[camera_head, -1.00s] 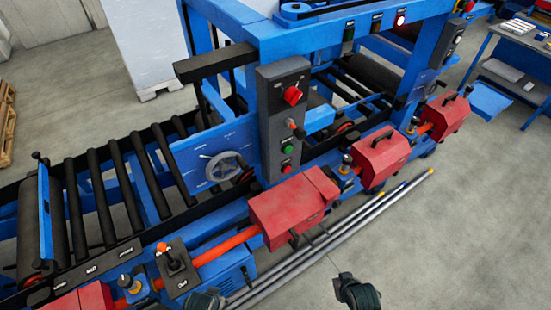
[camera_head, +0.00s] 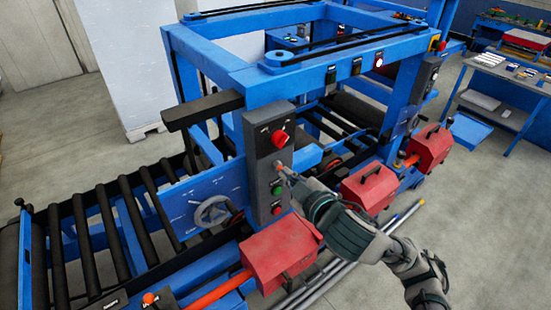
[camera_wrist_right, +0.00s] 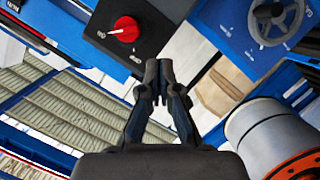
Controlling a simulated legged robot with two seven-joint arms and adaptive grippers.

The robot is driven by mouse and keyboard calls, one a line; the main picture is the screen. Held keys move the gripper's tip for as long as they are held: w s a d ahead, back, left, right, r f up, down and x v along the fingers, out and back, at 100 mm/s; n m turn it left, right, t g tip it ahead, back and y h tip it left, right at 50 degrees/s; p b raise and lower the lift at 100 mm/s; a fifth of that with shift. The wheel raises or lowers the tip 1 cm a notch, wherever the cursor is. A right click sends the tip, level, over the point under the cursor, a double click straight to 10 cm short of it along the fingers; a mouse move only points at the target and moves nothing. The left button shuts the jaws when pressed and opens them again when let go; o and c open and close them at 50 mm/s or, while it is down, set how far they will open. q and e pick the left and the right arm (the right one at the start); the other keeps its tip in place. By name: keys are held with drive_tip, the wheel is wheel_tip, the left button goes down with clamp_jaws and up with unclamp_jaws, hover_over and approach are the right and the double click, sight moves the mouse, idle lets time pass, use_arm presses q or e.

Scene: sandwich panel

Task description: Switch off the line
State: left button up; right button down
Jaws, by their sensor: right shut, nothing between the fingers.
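A dark grey control box (camera_head: 260,160) stands upright on the blue line frame in the head view. It carries a red rotary knob (camera_head: 279,138) near its top, a green button (camera_head: 277,190) and a red button (camera_head: 276,209) lower down. My right gripper (camera_head: 284,172) is shut and empty, in front of the box below the red knob; it hides the small control there. I cannot tell whether it touches the box. In the right wrist view the red knob (camera_wrist_right: 126,29) shows up and left of the shut fingertips (camera_wrist_right: 159,78), apart from them. My left gripper is out of view.
A handwheel (camera_head: 212,211) is left of the box. Red covers (camera_head: 278,250) and metal rods (camera_head: 327,275) lie along the front of the line. Black rollers (camera_head: 110,230) run to the left. A blue beam frame (camera_head: 225,65) stands above.

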sight(273, 142)
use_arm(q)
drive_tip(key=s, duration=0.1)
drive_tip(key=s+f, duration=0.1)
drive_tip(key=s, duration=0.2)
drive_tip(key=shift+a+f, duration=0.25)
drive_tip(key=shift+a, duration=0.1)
use_arm(e)
drive_tip(key=shift+n+t, duration=0.4)
drive_tip(key=shift+n, duration=0.1)
drive_tip(key=r, duration=0.2)
drive_tip(key=s+r, duration=0.1)
drive_tip(key=r, duration=0.1)
drive_tip(key=shift+r, duration=0.35)
drive_tip(key=shift+a, duration=0.1)
